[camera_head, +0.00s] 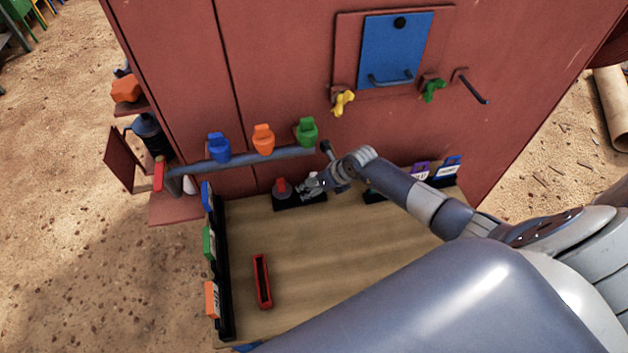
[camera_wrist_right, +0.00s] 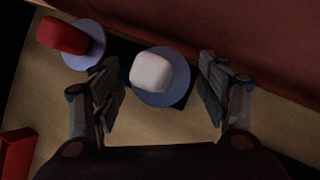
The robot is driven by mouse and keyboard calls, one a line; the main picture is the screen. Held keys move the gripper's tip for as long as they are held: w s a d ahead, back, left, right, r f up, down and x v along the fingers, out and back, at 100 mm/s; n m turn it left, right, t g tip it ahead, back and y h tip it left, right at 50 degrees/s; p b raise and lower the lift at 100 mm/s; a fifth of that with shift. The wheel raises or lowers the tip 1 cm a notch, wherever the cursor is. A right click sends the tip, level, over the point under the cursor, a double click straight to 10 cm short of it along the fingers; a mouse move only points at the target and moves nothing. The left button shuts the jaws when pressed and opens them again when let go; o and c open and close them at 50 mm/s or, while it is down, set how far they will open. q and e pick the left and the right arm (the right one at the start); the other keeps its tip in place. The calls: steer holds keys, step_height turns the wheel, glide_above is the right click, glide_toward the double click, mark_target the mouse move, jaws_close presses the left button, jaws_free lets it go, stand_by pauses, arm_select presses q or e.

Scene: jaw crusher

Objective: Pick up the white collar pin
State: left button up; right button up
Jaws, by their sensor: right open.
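The white collar pin (camera_wrist_right: 151,71) shows in the right wrist view as a white rounded-square head on a round blue-grey collar. It sits on a dark base beside a pin with a red head (camera_wrist_right: 63,36). My right gripper (camera_wrist_right: 160,85) is open, with one finger on each side of the white pin, and nothing is held. In the head view my right gripper (camera_head: 316,184) is at the dark holder at the back of the wooden table. There the white pin is mostly hidden behind the gripper, and the red pin (camera_head: 282,187) stands just left of it. My left gripper is not in view.
The wooden table (camera_head: 330,260) is mostly clear, with a red open box (camera_head: 262,281) at its front left. The red machine wall (camera_head: 290,90) rises close behind. A pipe rail (camera_head: 245,159) with blue, orange and green clamps runs above the table's back left.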

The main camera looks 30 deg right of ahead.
steer(key=c, duration=1.3)
steer(key=shift+o, duration=0.2)
steer(key=shift+r, duration=0.1)
